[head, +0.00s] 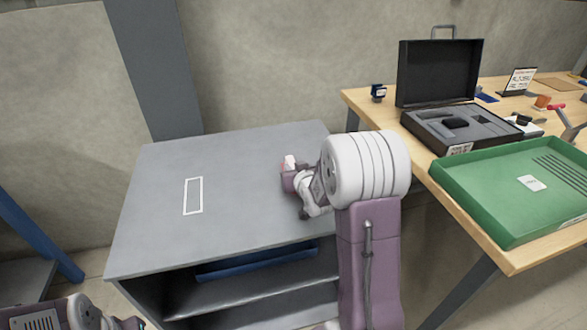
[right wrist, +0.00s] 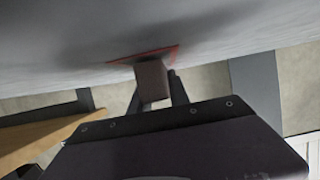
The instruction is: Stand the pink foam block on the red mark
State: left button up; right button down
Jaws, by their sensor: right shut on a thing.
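The pink foam block (right wrist: 151,80) is between the fingers of my right gripper (right wrist: 155,88) in the right wrist view, where it looks dull brownish pink. The gripper is shut on it. The red mark (right wrist: 172,52) shows right behind the block as a thin red patch on the grey surface, partly covered by the block. I cannot tell whether the block touches the surface. In the head view my right gripper (head: 291,172) is low over the right part of the grey cabinet top (head: 240,215), and its wrist hides much there.
A white outlined rectangle (head: 193,196) lies on the cabinet top's left part, which is clear.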

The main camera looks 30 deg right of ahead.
jog(key=c, duration=1.2)
grip_release()
jog(key=shift+c, duration=0.2)
